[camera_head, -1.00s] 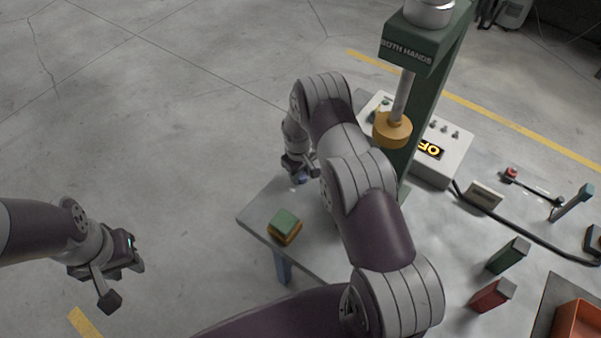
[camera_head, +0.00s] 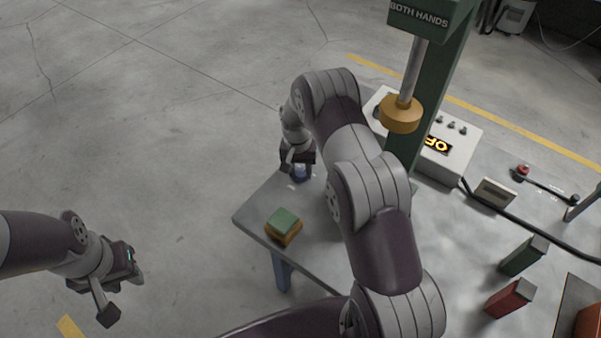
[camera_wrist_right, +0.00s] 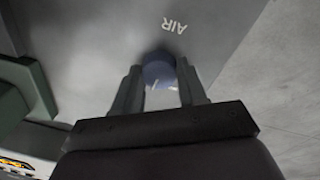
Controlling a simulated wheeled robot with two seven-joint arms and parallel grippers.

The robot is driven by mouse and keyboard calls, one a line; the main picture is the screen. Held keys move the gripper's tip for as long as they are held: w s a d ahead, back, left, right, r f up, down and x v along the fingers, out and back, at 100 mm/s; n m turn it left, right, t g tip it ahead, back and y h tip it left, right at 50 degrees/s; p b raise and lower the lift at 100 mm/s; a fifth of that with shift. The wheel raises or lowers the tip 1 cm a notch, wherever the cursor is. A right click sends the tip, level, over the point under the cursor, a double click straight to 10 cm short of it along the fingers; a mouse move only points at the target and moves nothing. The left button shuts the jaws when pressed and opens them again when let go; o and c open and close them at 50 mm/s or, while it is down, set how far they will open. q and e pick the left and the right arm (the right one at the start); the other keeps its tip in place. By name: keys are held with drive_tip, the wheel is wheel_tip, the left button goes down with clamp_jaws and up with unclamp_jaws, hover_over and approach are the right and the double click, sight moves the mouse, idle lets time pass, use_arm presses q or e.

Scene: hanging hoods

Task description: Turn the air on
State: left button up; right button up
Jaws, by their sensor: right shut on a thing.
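A round blue knob (camera_wrist_right: 158,72) sits at the table's edge, with the label AIR (camera_wrist_right: 174,25) printed on the metal beside it in the right wrist view. My right gripper (camera_wrist_right: 160,88) is shut on the knob, a finger on each side. In the head view the right gripper (camera_head: 300,170) is at the table's far left corner, with the blue knob (camera_head: 301,174) just showing under it. My left gripper (camera_head: 122,300) hangs over the floor at the left, away from the table; its finger gap is not clear.
A green press (camera_head: 420,18) marked BOTH HANDS stands on the metal table (camera_head: 258,208), beside a white control box (camera_head: 455,150) with a lit display. A green-topped yellow block (camera_head: 284,225) sits near the left edge. Green (camera_head: 524,256) and red (camera_head: 510,298) blocks stand at right.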

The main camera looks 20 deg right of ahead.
drive_tip(key=m+b, duration=0.1)
drive_tip(key=m, duration=0.2)
drive_tip(key=shift+m, duration=0.3)
drive_tip(key=shift+m+b, duration=0.7)
drive_tip(key=shift+m, duration=1.3)
drive_tip(key=o, duration=1.1)
drive_tip(key=shift+c, duration=0.2)
drive_tip(key=shift+r, duration=0.1)
